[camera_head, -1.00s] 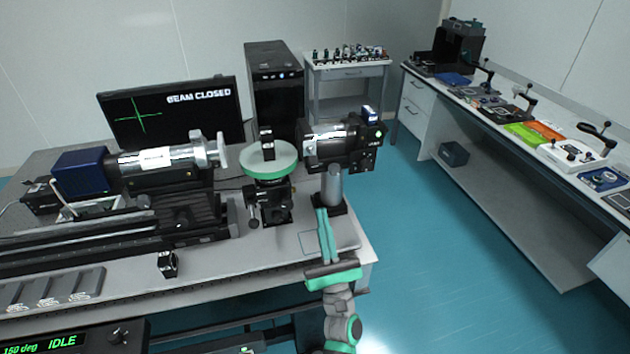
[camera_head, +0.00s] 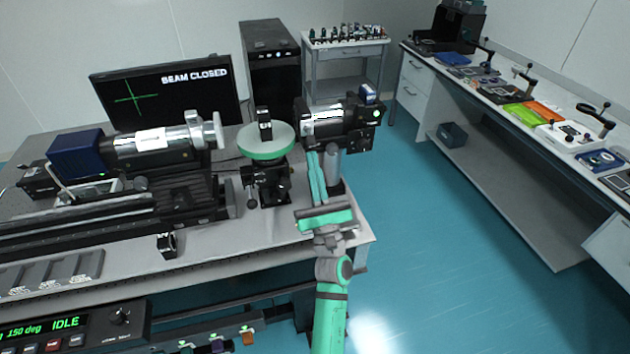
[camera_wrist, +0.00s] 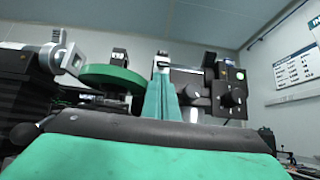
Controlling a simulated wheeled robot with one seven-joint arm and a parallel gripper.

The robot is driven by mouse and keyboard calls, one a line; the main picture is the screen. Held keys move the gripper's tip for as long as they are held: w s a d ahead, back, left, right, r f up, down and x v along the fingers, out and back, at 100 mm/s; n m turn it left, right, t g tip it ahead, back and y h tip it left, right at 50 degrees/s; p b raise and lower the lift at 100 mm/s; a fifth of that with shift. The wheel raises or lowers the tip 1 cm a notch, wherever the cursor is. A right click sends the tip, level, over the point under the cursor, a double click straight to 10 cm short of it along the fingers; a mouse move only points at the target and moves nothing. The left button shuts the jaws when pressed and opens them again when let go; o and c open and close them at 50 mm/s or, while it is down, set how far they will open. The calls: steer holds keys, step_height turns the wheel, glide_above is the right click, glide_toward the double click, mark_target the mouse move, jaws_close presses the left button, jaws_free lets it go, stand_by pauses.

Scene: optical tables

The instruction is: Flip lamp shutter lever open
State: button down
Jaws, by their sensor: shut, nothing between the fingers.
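The lamp (camera_head: 335,125) is a black housing with a silver barrel on a grey post at the right end of the optical table. In the wrist view the lamp (camera_wrist: 228,92) stands just right of my fingers, with round knobs on its side. My gripper (camera_head: 313,154) is shut and empty, its green fingers pointing up at the lamp's left front end. In the wrist view the fingertips (camera_wrist: 161,72) overlap a small pale piece at the lamp's front; I cannot tell whether they touch it. The shutter lever is not clearly distinguishable. The monitor (camera_head: 168,98) reads "BEAM CLOSED".
A green-rimmed round stage (camera_head: 266,142) with a small black holder stands close left of the lamp. A silver and black tube (camera_head: 160,140) lies further left. A control box (camera_head: 70,328) showing "IDLE" is at front left. Open floor lies to the right.

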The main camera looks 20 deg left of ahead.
steer(key=shift+w+a+r, duration=0.15)
steer(key=shift+w+r, duration=0.15)
steer(key=shift+r, duration=0.15)
